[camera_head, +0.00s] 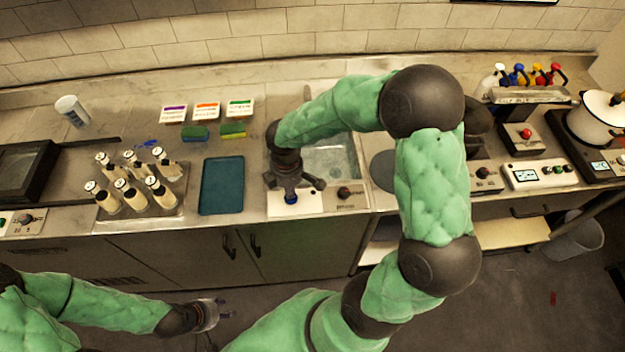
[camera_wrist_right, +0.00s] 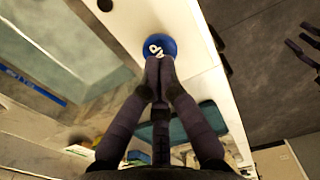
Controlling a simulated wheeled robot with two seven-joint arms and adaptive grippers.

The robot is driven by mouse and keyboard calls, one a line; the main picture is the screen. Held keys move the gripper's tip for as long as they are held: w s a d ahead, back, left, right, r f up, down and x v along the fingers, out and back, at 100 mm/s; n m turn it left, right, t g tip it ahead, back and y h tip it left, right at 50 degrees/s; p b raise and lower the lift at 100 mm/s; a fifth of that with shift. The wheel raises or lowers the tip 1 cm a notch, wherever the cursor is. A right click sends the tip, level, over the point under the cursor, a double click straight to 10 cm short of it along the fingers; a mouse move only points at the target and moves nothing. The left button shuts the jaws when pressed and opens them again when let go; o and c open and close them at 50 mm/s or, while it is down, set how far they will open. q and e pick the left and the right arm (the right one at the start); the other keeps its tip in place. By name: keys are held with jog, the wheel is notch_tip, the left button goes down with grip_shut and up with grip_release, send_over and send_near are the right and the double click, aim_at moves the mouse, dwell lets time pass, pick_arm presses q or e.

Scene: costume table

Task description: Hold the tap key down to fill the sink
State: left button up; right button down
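The blue round tap key (camera_head: 291,199) sits on a white panel (camera_head: 310,206) at the front edge of the sink. It also shows in the right wrist view (camera_wrist_right: 168,45), with white marking on top. My right gripper (camera_head: 290,190) points down at the key. In the wrist view its fingers (camera_wrist_right: 160,68) are together, with tips at the key's edge, seeming to touch it; how far the key is pressed I cannot tell. The sink (camera_head: 335,158) has a shiny, water-like surface, partly hidden by my right arm. My left gripper (camera_head: 222,309) hangs low, empty, fingers apart.
A dark knob (camera_head: 344,192) is right of the key. A teal tray (camera_head: 221,186) lies left of the sink. Several capped bottles (camera_head: 130,187) stand further left. Sponges (camera_head: 233,129) and small boxes (camera_head: 240,107) are behind. A white pot (camera_head: 595,118) stands far right.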

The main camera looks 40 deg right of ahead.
jog(key=shift+f+b, duration=0.85)
jog(key=shift+f, duration=0.4)
dwell(1.9)
notch_tip(320, 180, up, 5)
jog(key=p, duration=0.4)
jog(key=shift+r, duration=0.1)
dwell(0.4)
notch_tip(320, 180, up, 4)
jog(key=p, duration=0.9)
jog(key=shift+f+b, duration=2.85)
jog(key=shift+f, duration=0.35)
jog(key=shift+f+b, duration=0.7)
jog(key=shift+f, duration=0.2)
